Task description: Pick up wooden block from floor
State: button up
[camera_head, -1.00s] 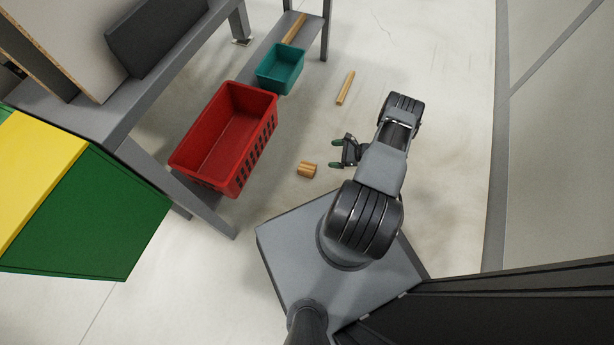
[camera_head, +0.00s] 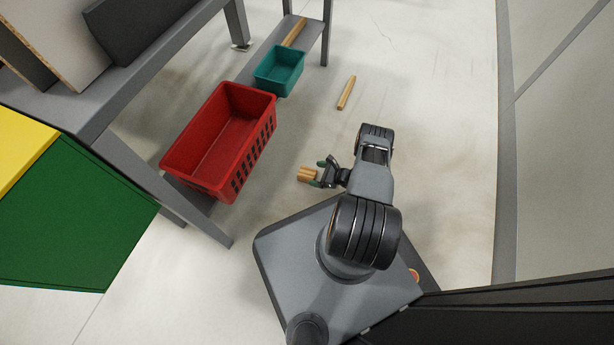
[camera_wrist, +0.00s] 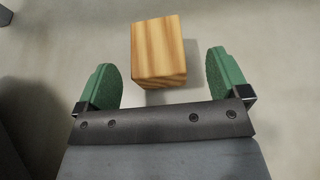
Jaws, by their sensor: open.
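The wooden block (camera_head: 306,174) is a short piece with striped grain on the pale floor, right of the red basket. In the wrist view the block (camera_wrist: 158,51) lies just beyond the fingertips, roughly centred between them and slightly left. My gripper (camera_head: 319,173) is open, with its green-padded fingers pointing left at the block. In the wrist view my gripper (camera_wrist: 160,72) shows a finger to each side of the block, with clear gaps. I cannot tell whether either finger touches it in the head view.
A red basket (camera_head: 186,176) and a teal bin (camera_head: 279,77) stand on the low shelf of a grey bench (camera_head: 113,160). A wooden stick (camera_head: 346,93) lies on the floor farther back. A green and yellow cabinet (camera_head: 70,220) is at left. Floor at right is clear.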

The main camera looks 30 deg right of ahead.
aim_at(308, 173)
jog(key=b+x, duration=0.1)
jog(key=x, duration=0.2)
jog(key=shift+a+f, duration=0.15)
jog(key=shift+a, duration=0.2)
jog(key=shift+b+x, duration=0.45)
jog(key=shift+x, duration=0.3)
jog(key=shift+c, duration=0.3)
jog(key=c, duration=1)
jog(key=shift+r, duration=0.25)
